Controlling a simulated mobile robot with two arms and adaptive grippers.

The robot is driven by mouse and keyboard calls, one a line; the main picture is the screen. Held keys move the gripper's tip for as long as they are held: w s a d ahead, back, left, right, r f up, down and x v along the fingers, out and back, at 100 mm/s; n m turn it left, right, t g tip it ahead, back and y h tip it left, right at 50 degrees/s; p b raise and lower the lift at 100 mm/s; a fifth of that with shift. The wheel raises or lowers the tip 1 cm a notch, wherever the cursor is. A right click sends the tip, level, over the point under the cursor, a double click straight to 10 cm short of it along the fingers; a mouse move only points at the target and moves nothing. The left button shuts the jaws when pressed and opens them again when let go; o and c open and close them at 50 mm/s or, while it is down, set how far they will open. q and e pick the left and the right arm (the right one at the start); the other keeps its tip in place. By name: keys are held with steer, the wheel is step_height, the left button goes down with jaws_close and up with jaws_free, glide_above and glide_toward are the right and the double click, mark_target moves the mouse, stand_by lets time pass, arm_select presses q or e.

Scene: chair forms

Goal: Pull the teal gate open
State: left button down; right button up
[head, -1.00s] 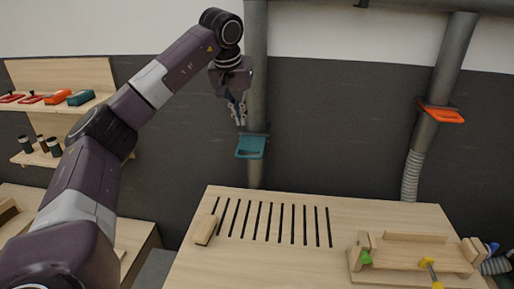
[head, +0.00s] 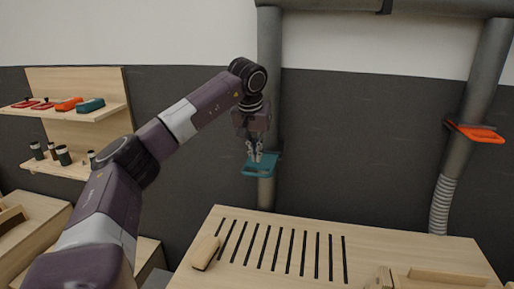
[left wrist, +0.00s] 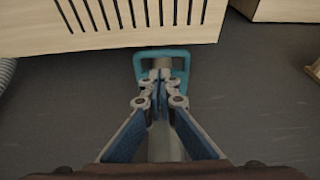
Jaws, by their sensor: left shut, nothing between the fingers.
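The teal gate (head: 273,164) is a flat plate with a loop handle, set in a grey vertical duct in the head view. Its handle loop also shows in the left wrist view (left wrist: 185,62), with an opening inside the loop. My left gripper (head: 255,158) points down at the gate, its fingertips overlapping the handle in the picture. In the left wrist view its fingertips (left wrist: 160,76) are together with nothing between them, in front of the loop. I cannot tell whether they touch the gate or reach into its opening. My right gripper is not in view.
A slotted wooden bench (head: 215,225) stands below the duct, with a wooden block (head: 205,252) on it. An orange gate (head: 482,134) sits on another duct at the right. Wooden shelves (head: 110,110) with small items hang at the left.

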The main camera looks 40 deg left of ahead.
mark_target(257, 174)
arm_select(q)
steer(key=p+x, duration=0.1)
steer(key=x, duration=0.4)
steer(key=shift+w+f, duration=0.2)
steer(key=shift+f, duration=0.1)
steer(key=shift+s+d+f, duration=0.2)
steer(key=shift+s+d, duration=0.3)
steer(key=shift+s, duration=0.35)
